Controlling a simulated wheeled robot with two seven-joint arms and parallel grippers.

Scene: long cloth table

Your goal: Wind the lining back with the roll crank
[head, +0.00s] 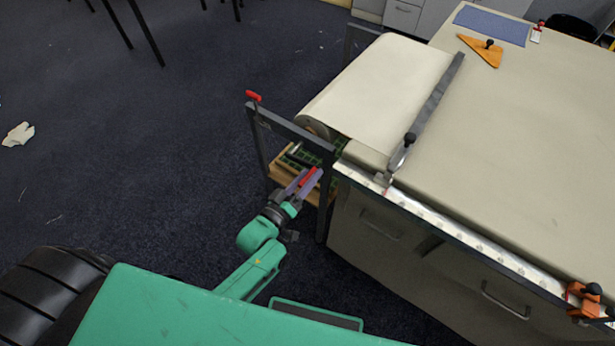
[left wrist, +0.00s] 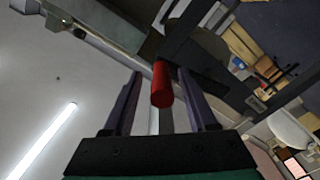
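The cream lining (head: 375,85) runs from a roll at the table's left end onto the tabletop, up to a grey bar (head: 435,100). The roll sits in a dark metal frame (head: 290,128). The crank's red handle (head: 311,175) is beside the frame, below the roll's near end. My left gripper (head: 305,181) is at this handle. In the left wrist view the red handle (left wrist: 162,85) shows between the two purple fingers, with a gap on each side, so the fingers are open. Contact cannot be told. My right gripper is not in view.
Another red grip (head: 253,96) tops the frame's left corner. A wooden box with green-gridded contents (head: 280,172) is below the roll. The table (head: 540,140) holds an orange triangle (head: 482,50), a blue cloth (head: 493,25) and an orange clamp (head: 584,300). Floor to the left is mostly clear.

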